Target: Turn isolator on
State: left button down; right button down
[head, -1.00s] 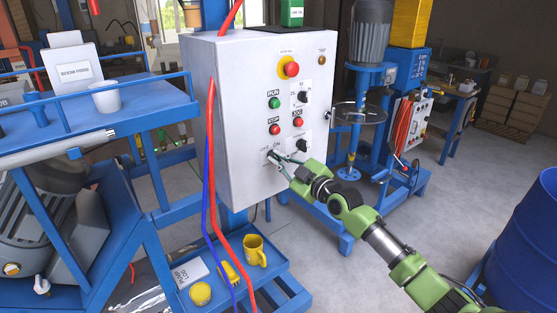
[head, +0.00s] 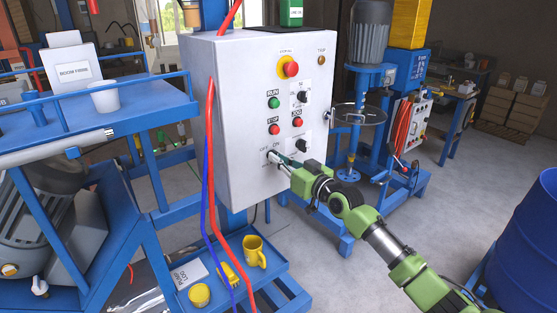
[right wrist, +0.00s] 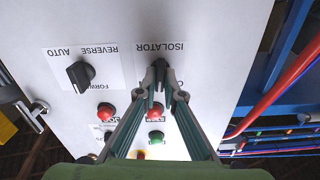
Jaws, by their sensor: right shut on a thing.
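The isolator is a small dark rotary knob (right wrist: 160,64) on a white plate marked ISOLATOR. In the head view it sits low on the front of the white control cabinet (head: 235,95), by the OFF and ON marks, mostly covered by my fingers. My right gripper (head: 278,159) reaches it from the lower right. In the right wrist view the tips of my right gripper (right wrist: 161,80) close in on both sides of the knob and grip it. The knob's exact angle is hard to read. My left gripper is not in view.
A forward/reverse selector (right wrist: 80,74) sits beside the isolator. Run (head: 274,103), stop (head: 274,129) and emergency stop (head: 291,69) buttons are above. Red and blue hoses (head: 211,150) hang at the cabinet's left. A yellow mug (head: 254,251) stands on the blue shelf below.

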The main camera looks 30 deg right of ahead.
jog(key=m, duration=0.7)
jog(key=shift+d, duration=0.15)
dwell(0.5)
jog(key=c, duration=2.2)
grip_release()
jog(key=shift+o, duration=0.2)
jog(key=s, duration=1.2)
jog(key=shift+d, duration=0.45)
